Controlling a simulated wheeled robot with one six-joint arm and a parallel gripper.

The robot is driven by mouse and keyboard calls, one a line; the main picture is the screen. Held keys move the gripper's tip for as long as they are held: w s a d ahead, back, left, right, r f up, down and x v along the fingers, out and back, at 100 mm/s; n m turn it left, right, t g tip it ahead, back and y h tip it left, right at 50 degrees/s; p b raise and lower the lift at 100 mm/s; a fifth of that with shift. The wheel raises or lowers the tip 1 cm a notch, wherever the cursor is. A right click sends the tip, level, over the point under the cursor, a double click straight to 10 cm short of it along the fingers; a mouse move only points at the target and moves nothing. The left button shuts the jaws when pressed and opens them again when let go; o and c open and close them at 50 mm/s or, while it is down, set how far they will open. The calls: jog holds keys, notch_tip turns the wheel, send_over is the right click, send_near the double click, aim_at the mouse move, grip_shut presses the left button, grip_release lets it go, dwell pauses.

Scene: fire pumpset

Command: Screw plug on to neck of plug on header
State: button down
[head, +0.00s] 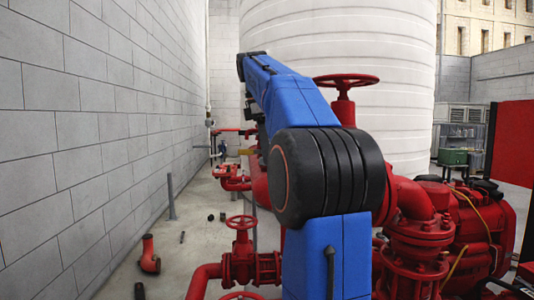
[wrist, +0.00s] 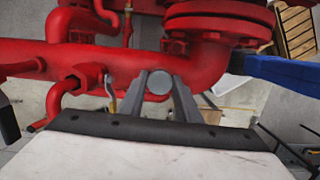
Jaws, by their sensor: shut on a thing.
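In the wrist view my gripper (wrist: 160,92) has its two grey fingers closed on a round grey plug (wrist: 159,82), with its flat face toward the camera. Behind it runs the red header pipe (wrist: 120,62), which crosses the picture from left to right. The plug appears in front of the pipe; I cannot tell whether they touch. The neck is not clearly made out and may be hidden behind the plug. A red hex-shaped fitting (wrist: 88,77) lies to the left of the fingers. In the head view my blue arm hides the gripper and plug.
A large red flange (wrist: 220,20) stands above right of the fingers. In the head view, a red valve handwheel (head: 346,80) stands beside my arm and red pumps (head: 465,225) are at the right. A block wall (head: 100,120) is at left, with floor (head: 185,225) between.

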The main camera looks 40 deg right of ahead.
jog(key=m, duration=0.4)
jog(key=shift+f+m+y, duration=0.1)
jog(key=shift+m+y, duration=0.2)
jog(key=c, duration=1.4)
grip_release()
jog(key=shift+c, duration=0.2)
jog(key=n, duration=0.9)
jog(key=shift+t+h, duration=0.4)
jog(key=n, duration=0.4)
jog(key=shift+n+t, duration=0.3)
jog(key=shift+n, duration=0.1)
jog(key=n, duration=0.4)
jog(key=shift+n+t, duration=0.3)
